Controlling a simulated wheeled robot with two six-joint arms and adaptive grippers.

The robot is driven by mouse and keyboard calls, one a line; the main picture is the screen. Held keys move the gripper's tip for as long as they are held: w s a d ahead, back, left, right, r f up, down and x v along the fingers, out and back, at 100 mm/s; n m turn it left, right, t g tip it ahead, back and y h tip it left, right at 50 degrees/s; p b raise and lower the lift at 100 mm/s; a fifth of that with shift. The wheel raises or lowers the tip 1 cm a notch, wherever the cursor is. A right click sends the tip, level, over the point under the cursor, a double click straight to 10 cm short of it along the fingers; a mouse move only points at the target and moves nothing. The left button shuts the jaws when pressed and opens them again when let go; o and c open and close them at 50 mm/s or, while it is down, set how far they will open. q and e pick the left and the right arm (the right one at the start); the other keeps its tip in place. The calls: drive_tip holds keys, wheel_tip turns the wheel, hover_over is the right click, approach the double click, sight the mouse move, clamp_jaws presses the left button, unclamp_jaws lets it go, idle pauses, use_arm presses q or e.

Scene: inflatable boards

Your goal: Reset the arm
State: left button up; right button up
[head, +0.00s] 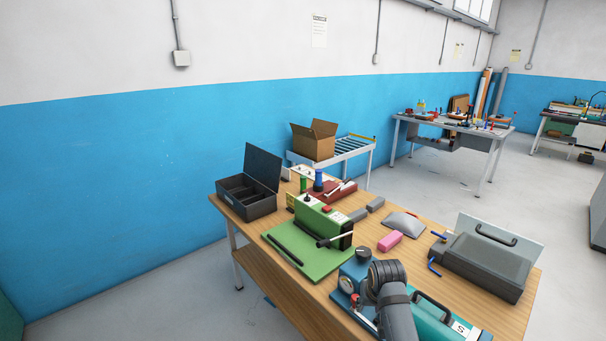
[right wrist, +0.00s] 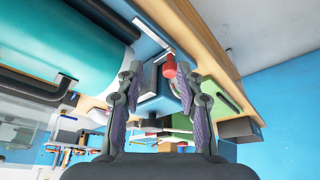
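My right gripper shows in the right wrist view (right wrist: 157,80) with its two purple-padded fingers apart and a gap between the tips. The blue device (right wrist: 150,100) with a red ball knob (right wrist: 170,66) shows between and beyond the fingers; I cannot tell whether either finger touches it. In the head view the blue device (head: 350,276) stands at the table's near side, with a gauge and a black knob. A dark grey ribbed, tube-like part covers some of it, and the right gripper's fingers cannot be made out there. My left gripper is in neither view.
The wooden table (head: 275,285) holds a green press (head: 322,220), an open black box (head: 247,200), a pink block (head: 390,241), a grey case (head: 480,262) and a teal roll (head: 437,318). A cardboard box (head: 313,143) stands behind. Floor is free at the right.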

drive_tip(key=s+d+f+n, duration=0.1)
drive_tip(key=s+d+f, duration=0.1)
drive_tip(key=s, duration=1.2)
drive_tip(key=s+d+f+n, duration=0.1)
drive_tip(key=s, duration=1.2)
wheel_tip(320, 180, down, 26)
drive_tip(key=s+d+g, duration=0.2)
drive_tip(key=d, duration=0.1)
drive_tip(key=s+f+g+b, duration=0.1)
drive_tip(key=s+f, duration=1.7)
drive_tip(key=shift+s+d+f+b, duration=0.35)
drive_tip(key=shift+s+d+f, duration=0.05)
